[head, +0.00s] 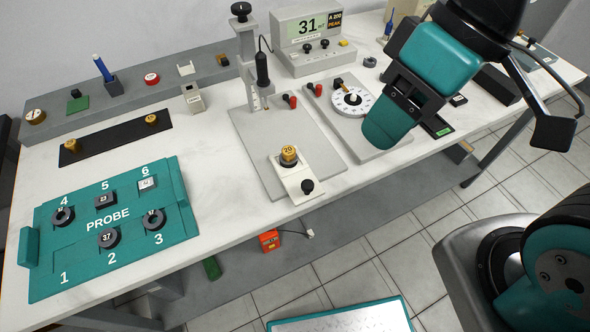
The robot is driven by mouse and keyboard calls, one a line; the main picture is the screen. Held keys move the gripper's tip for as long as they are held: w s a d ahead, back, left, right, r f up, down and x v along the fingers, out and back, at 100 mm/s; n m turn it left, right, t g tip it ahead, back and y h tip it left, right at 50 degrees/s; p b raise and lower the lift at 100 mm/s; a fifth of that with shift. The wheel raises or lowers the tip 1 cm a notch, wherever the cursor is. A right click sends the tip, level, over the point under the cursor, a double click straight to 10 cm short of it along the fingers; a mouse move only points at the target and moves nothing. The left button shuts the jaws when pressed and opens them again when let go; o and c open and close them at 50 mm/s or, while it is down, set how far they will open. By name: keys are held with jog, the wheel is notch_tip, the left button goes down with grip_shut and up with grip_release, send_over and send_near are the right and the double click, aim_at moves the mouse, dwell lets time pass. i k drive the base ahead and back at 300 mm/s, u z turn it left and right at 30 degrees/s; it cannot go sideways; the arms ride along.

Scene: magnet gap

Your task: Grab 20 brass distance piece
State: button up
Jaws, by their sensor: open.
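The brass distance piece (289,155) is a short gold cylinder with 20 on its top. It stands upright on a small white sliding block (296,181) at the front of the grey stand's base plate. My gripper (388,125) hangs above the bench to the right of the brass piece and clear of it. It is open, and I see nothing held in it. Its teal and black body hides part of the bench's right side.
A teal PROBE tray (82,248) with numbered places lies at the left. Two other brass pieces stand on a black strip (110,139) behind it. The stand's column (246,50) and a meter reading 31 (309,36) rise behind the brass piece. A white dial (353,101) lies right.

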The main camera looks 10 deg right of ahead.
aim_at(289, 152)
jog(key=z, duration=0.9)
jog(key=k, duration=0.85)
jog(key=u, duration=1.4)
jog(key=i, duration=0.5)
